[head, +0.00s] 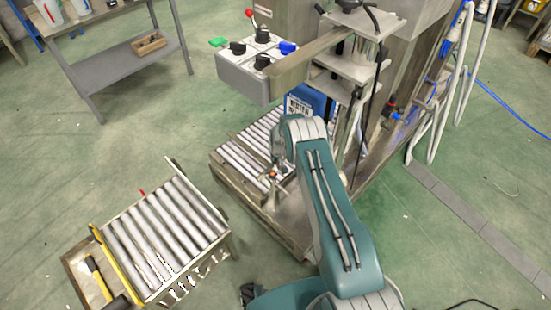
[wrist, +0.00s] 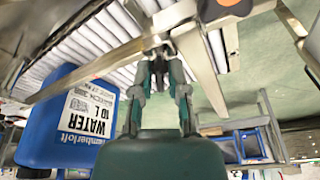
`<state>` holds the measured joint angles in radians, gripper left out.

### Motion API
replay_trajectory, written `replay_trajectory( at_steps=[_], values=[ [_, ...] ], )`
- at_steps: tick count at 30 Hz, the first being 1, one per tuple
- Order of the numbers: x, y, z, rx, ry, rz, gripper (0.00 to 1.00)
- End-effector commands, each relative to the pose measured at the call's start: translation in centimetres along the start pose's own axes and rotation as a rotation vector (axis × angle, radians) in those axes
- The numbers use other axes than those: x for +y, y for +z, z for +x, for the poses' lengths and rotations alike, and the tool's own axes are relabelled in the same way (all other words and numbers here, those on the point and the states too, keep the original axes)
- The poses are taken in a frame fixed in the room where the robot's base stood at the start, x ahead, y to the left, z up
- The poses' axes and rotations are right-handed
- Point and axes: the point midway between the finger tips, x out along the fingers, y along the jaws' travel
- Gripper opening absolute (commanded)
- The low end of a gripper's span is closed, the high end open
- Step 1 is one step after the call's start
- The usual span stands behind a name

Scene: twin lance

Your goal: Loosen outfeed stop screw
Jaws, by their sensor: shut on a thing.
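My gripper (wrist: 158,58) is shut on a small dark part at the metal stop bar (wrist: 100,70), where the outfeed stop screw sits. The fingertips hide most of that screw, and I cannot tell how far it is turned. The bar crosses the rollers (wrist: 92,42) at a slant. In the head view my gripper (head: 272,174) is small and low over the roller conveyor (head: 238,160), at the machine's outfeed side. A blue container (wrist: 70,118) labelled WATER 10 L stands beside the gripper; it also shows in the head view (head: 312,100), partly behind my arm.
A grey control box (head: 245,75) with knobs overhangs the conveyor. A separate roller cart (head: 165,235) stands at lower left, with a gap of green floor between. A grey table (head: 120,50) is at upper left. Hoses (head: 455,80) hang at right. A dark orange-centred knob (wrist: 226,8) is near the gripper.

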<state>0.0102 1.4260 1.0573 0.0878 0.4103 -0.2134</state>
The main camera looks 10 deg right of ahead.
Motion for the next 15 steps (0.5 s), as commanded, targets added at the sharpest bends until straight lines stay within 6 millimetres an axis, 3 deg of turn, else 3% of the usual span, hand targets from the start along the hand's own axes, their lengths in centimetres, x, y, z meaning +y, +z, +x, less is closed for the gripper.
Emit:
replay_trajectory(
  at_steps=[15],
  values=[
    [-0.05,0.05,0.07,-0.001,-0.032,-0.123,0.00]
  ],
)
